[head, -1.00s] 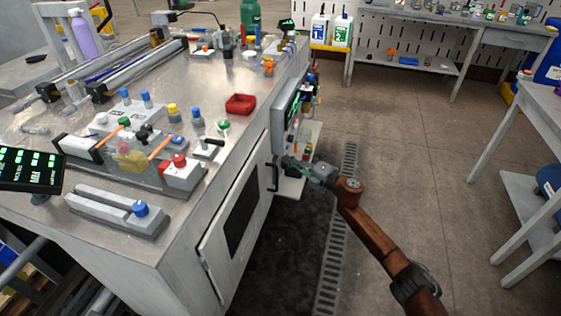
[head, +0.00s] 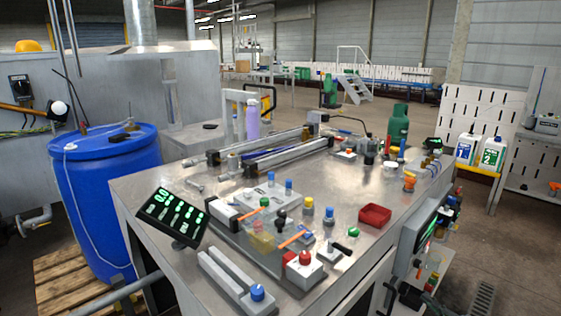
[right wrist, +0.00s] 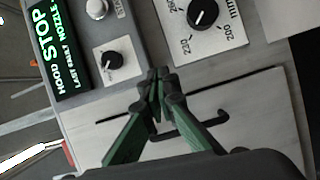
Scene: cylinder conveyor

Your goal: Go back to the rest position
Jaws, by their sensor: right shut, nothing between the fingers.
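My right gripper (head: 408,292) is at the bottom right of the head view, beside the right side of the metal workbench (head: 150,190) and below its control panel (head: 414,240). In the right wrist view its green fingers with dark tips (right wrist: 158,85) are shut, with nothing between them. They are in front of the panel face, near a black knob (right wrist: 112,60), and a dark handle (right wrist: 185,130) shows just beyond them. Contact with the panel cannot be told. My left gripper is in neither view.
A blue drum (head: 105,200) stands on a wooden pallet at left. White jugs (head: 490,152) stand on a yellow shelf at right. Open floor shows at far right.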

